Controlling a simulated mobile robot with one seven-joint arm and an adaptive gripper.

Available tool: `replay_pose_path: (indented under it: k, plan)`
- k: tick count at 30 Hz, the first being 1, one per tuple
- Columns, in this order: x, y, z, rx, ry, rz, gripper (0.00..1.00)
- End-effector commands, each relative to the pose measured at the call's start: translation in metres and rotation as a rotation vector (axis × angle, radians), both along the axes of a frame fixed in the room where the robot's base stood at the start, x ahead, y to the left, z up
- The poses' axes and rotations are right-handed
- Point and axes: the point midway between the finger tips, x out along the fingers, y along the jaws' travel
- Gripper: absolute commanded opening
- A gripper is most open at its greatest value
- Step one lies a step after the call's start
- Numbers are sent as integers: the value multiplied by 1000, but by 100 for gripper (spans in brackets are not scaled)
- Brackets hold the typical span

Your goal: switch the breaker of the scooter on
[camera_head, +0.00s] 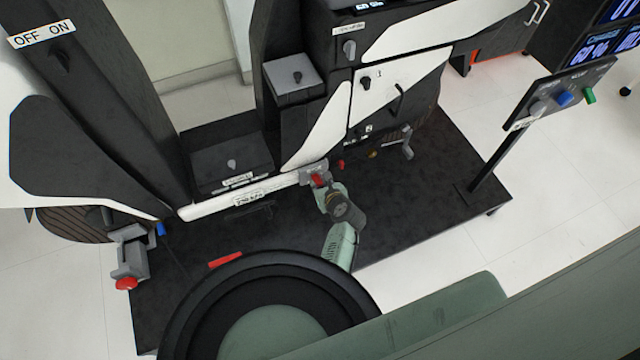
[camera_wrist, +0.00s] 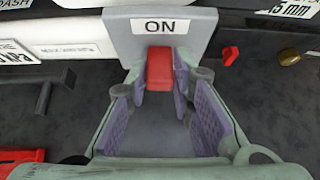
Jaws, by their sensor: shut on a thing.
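The breaker (camera_wrist: 203,32) is a grey block with a white ON label on its face. Its red lever (camera_wrist: 159,68) stands out below the label. The breaker also shows in the head view (camera_head: 313,168), at the right end of the white lower rail of the scooter. My gripper (camera_wrist: 165,85) is around the red lever, one purple-padded finger on each side, and is shut on it. In the head view my gripper (camera_head: 324,188) reaches the breaker from below, and the fingers are too small to make out there.
The scooter (camera_head: 300,125) stands on a dark platform (camera_head: 430,190). A red handle (camera_head: 226,259) lies on the platform at the lower left. A post with a panel of coloured knobs (camera_head: 560,98) stands at the right. An OFF ON label (camera_head: 41,34) is at the upper left.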

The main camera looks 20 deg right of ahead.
Motion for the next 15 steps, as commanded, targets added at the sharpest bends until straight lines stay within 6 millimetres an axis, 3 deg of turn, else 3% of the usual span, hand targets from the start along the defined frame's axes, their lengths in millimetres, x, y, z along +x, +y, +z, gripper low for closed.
replay_pose_path:
  k: [15]
  plan:
    - [10,0,15,-9,244,0,0]
